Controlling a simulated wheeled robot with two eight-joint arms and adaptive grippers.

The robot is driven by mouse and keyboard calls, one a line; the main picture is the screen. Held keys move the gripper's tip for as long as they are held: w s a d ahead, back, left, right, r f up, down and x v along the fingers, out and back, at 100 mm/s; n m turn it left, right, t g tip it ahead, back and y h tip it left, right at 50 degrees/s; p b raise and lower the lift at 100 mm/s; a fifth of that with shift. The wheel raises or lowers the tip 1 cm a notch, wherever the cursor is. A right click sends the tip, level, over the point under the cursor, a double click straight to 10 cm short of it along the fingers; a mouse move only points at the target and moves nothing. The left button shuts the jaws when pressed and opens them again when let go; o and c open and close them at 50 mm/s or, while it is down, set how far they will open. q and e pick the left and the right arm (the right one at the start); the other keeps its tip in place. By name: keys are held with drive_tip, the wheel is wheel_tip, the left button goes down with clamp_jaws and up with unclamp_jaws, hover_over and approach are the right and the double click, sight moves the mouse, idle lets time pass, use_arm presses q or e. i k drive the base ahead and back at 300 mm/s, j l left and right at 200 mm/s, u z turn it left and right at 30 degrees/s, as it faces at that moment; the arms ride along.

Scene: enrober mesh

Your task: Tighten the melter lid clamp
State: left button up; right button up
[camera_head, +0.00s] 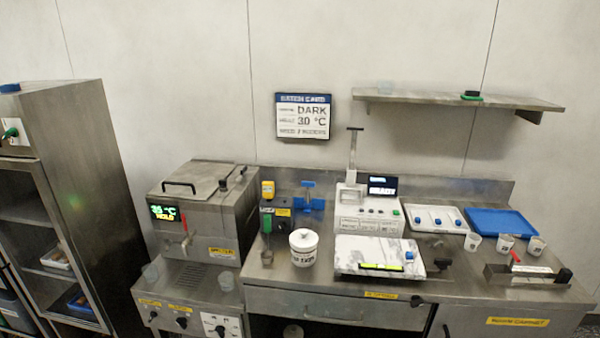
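The melter (215,222) is a steel box at the left end of the counter, with a green display reading a temperature and HOLD. Its flat steel lid (203,177) lies down over the top and has a black bar handle on its left. A small black knob (222,185) stands at the lid's right part, and another dark fitting shows behind it near the right edge. I cannot tell which of these is the clamp or how tight it is. Neither of my grippers shows in this view.
To the right stand a yellow-topped device (267,190), a white tub (303,247), a white machine (368,210), a marble slab (350,254) and trays (435,219). A steel cabinet (80,150) stands left.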

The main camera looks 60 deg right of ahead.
sight(242, 171)
drive_tip(key=z, duration=1.75)
drive_tip(key=i+j, duration=0.3)
drive_tip(key=i+l, duration=0.05)
drive_tip(key=i, duration=0.05)
